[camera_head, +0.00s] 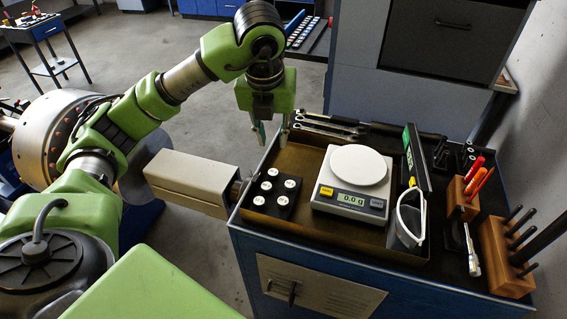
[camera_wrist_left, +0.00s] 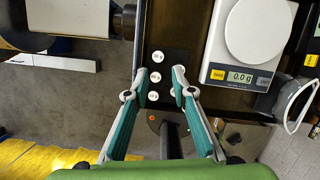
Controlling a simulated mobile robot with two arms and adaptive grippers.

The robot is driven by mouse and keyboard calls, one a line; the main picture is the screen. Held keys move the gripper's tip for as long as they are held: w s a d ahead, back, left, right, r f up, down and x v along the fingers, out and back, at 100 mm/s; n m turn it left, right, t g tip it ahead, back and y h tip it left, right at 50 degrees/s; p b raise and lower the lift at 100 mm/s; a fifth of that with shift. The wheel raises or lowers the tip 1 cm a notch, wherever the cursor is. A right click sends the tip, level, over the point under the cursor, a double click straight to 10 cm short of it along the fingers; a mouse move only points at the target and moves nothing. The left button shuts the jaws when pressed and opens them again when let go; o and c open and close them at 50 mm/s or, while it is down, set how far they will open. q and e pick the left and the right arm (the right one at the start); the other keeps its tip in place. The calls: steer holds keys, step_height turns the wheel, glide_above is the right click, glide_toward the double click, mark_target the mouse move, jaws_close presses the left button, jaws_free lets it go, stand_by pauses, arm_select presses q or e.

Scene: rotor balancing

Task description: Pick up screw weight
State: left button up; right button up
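Several screw weights (camera_head: 290,183) with white round tops sit in a black block (camera_head: 265,207) at the left end of the brown tray. In the left wrist view, the weights (camera_wrist_left: 156,57) show small printed labels, partly too small to read; one at the right is partly covered by a finger. My left gripper (camera_head: 272,132) hangs above the tray's back left side, apart from the weights. In the left wrist view, the left gripper (camera_wrist_left: 160,74) is open and empty, its teal-lined fingers on either side of the weights. My right gripper is not in view.
A scale (camera_head: 351,204) reading 0.0 g stands in the brown tray (camera_head: 305,158), right of the block. A grey box-shaped part (camera_head: 190,180) reaches close to the block's left. Wrenches (camera_head: 330,127) lie behind; wooden tool holders (camera_head: 505,255) stand at right.

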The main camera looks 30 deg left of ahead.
arm_select(q)
steer(key=p, duration=0.2)
glide_above(273, 172)
steer(key=s, duration=0.2)
steer(key=f, duration=0.6)
steer(key=shift+w+d+f, duration=0.2)
steer(key=shift+d, duration=0.1)
steer(key=p+x, duration=0.1)
steer(key=x, duration=0.2)
steer(key=shift+d+p, duration=0.15)
steer(key=shift+p, duration=0.15)
steer(key=p+x, duration=0.1)
steer(key=x, duration=0.2)
steer(key=shift+f, duration=0.3)
steer(key=c, duration=0.5)
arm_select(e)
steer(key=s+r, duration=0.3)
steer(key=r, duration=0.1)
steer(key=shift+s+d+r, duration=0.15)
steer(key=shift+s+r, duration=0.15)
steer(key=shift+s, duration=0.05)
